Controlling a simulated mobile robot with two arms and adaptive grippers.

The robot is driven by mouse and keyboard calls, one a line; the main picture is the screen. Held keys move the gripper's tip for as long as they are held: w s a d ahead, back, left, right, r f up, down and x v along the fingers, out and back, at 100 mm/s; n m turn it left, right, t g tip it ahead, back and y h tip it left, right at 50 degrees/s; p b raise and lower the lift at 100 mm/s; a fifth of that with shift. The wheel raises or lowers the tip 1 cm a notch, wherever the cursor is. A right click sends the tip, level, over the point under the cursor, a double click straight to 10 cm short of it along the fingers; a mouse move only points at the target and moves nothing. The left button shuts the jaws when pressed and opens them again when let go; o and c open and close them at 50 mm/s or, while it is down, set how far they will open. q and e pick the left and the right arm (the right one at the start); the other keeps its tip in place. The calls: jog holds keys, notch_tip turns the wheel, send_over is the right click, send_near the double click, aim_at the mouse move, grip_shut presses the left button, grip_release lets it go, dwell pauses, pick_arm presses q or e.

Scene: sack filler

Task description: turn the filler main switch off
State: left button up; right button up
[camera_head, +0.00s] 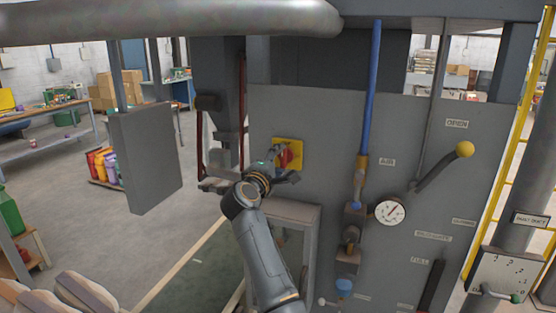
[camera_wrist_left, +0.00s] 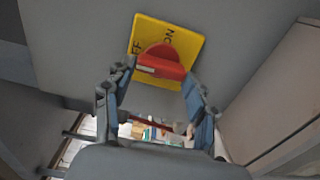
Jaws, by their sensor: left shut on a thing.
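The filler main switch is a red rotary knob (camera_head: 286,157) on a yellow plate (camera_head: 297,145), fixed to the grey panel. In the left wrist view the red knob (camera_wrist_left: 163,62) sits on the tilted yellow plate (camera_wrist_left: 187,43). "ON" reads at its upper right and part of "OFF" at its left. The knob's bar lies across the picture, with a pale mark at its left end. My left gripper (camera_head: 281,167) is at the switch; its fingers (camera_wrist_left: 156,82) are either side of the bar, shut on it. My right gripper is not in view.
A gauge (camera_head: 390,210), a yellow-knobbed lever (camera_head: 464,149) and a blue pipe (camera_head: 371,90) are on the panel to the right. A grey box (camera_head: 147,157) hangs at left. A grey stand (camera_head: 294,213) is below the switch. A big pipe (camera_head: 180,20) crosses above.

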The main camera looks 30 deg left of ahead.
pick_arm(q)
jog(key=shift+r, duration=0.15)
jog(key=o, duration=1)
jog(key=shift+o, duration=0.8)
jog(key=shift+w+d, duration=0.1)
jog(key=shift+w, duration=0.1)
